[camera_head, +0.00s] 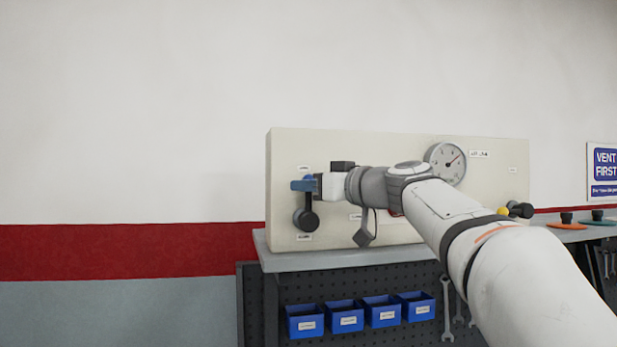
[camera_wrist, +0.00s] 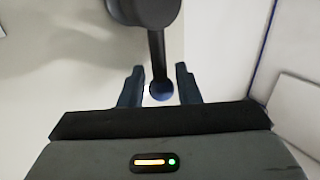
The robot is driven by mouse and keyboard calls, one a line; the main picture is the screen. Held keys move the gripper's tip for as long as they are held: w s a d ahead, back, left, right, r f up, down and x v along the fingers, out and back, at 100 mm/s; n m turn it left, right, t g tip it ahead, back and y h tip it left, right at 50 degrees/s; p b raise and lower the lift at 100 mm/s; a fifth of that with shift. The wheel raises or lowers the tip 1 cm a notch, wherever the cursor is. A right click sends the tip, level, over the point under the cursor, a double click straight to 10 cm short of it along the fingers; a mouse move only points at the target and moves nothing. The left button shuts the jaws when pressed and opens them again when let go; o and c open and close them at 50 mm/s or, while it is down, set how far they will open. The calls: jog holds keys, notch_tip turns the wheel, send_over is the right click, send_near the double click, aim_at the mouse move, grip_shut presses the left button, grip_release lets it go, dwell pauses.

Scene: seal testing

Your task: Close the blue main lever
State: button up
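The main lever is a black rod with a blue ball end (camera_wrist: 161,91), turning on a round black hub (camera_head: 306,220) at the left of the pale panel (camera_head: 345,147). In the head view the rod points up from the hub, and the ball is partly hidden by my gripper (camera_head: 302,185). In the wrist view my gripper (camera_wrist: 159,88) is open, with one dark finger on each side of the ball. Narrow gaps show between ball and fingers; I cannot tell whether either touches. The hub shows at the top of the wrist view (camera_wrist: 150,10).
A round gauge (camera_head: 445,163) is on the panel, partly behind my arm. Small labels sit above and below the lever, too small to read. The panel stands on a grey workbench (camera_head: 340,259) with blue bins (camera_head: 305,321) below. Left of the panel is clear wall.

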jog(key=shift+w+a, duration=0.15)
jog(key=shift+a, duration=0.05)
jog(key=shift+c, duration=0.2)
grip_shut()
jog(key=shift+d+f, duration=0.15)
